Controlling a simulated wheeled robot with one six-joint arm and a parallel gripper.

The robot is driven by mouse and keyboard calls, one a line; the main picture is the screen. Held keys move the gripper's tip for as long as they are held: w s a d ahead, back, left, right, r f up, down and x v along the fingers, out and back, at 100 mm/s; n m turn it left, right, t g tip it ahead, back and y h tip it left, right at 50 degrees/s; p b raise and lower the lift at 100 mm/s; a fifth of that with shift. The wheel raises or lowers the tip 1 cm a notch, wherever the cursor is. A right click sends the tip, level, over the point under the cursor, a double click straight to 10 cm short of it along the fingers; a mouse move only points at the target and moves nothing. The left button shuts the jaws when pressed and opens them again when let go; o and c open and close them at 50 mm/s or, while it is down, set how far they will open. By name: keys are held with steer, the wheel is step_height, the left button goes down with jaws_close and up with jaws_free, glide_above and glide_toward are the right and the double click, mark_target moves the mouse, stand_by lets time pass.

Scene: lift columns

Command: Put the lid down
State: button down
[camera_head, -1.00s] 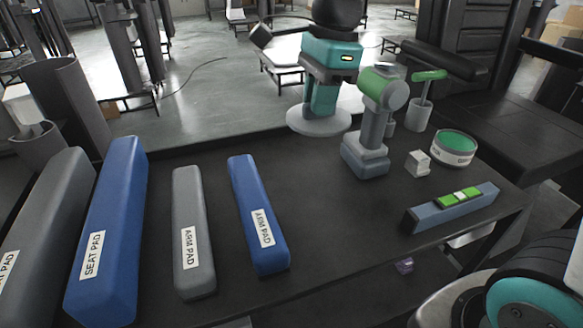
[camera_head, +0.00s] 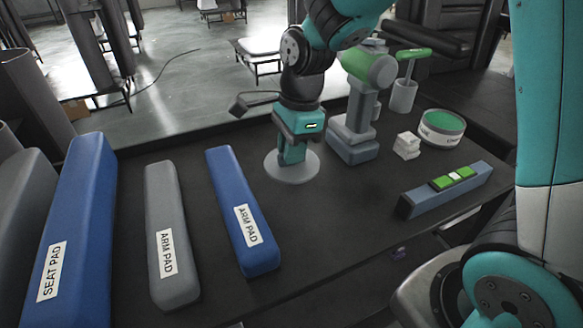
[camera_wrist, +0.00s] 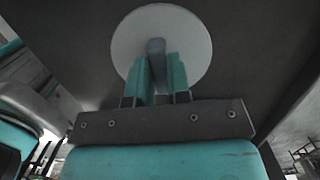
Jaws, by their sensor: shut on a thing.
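The lid (camera_head: 292,174) is a round, flat, light grey disc with an upright grip in its middle. My gripper (camera_head: 291,152) is shut on that grip and holds the lid roughly level over the dark tabletop, left of the drill's base. In the wrist view the lid (camera_wrist: 195,48) lies beyond the fingers, and my gripper (camera_wrist: 157,74) has one teal finger on each side of the grip. I cannot tell whether the lid's underside touches the table.
A green and grey drill (camera_head: 360,105) stands just right of the lid. A blue arm pad (camera_head: 235,200), a grey arm pad (camera_head: 165,210) and a blue seat pad (camera_head: 80,210) lie left. A round tin (camera_head: 441,130), white blocks (camera_head: 406,146) and a level (camera_head: 447,190) are right.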

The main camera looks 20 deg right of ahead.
mark_target(291, 166)
steer(key=shift+f+b, duration=0.35)
steer(key=shift+f, duration=1.8)
steer(key=shift+f, duration=0.15)
steer(key=c, duration=1.1)
jaws_free()
